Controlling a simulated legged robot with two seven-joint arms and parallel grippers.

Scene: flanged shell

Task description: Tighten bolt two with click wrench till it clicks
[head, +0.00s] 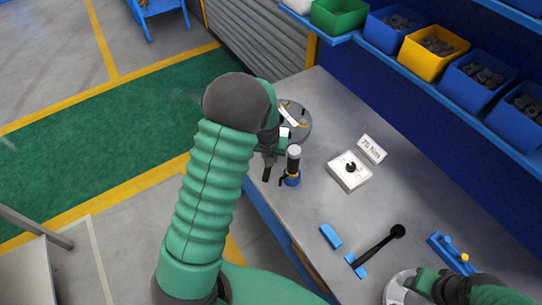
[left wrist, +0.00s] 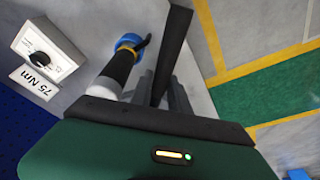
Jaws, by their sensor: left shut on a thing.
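My left gripper (head: 268,155) is at the bench's far left edge, partly hidden by my forearm. In the left wrist view, its grey fingers (left wrist: 160,92) are shut on a dark bar (left wrist: 173,50); whether it is the click wrench is unclear. A round grey flange (head: 298,112) with brass-coloured bolts lies just beyond, partly hidden; bolt two cannot be singled out. A black rod tool with a round head (head: 380,245) lies on the bench. My right gripper (head: 425,284) is low at the right, by a round grey part (head: 398,289); its fingers are unclear.
A white-topped black tool (head: 293,162) stands in a blue ring beside my left gripper. A white box with black knob (head: 349,171) has a "75 Nm" sign (head: 372,149). A blue block (head: 330,236) and blue fixture (head: 450,253) are nearer. Bins line the shelf behind.

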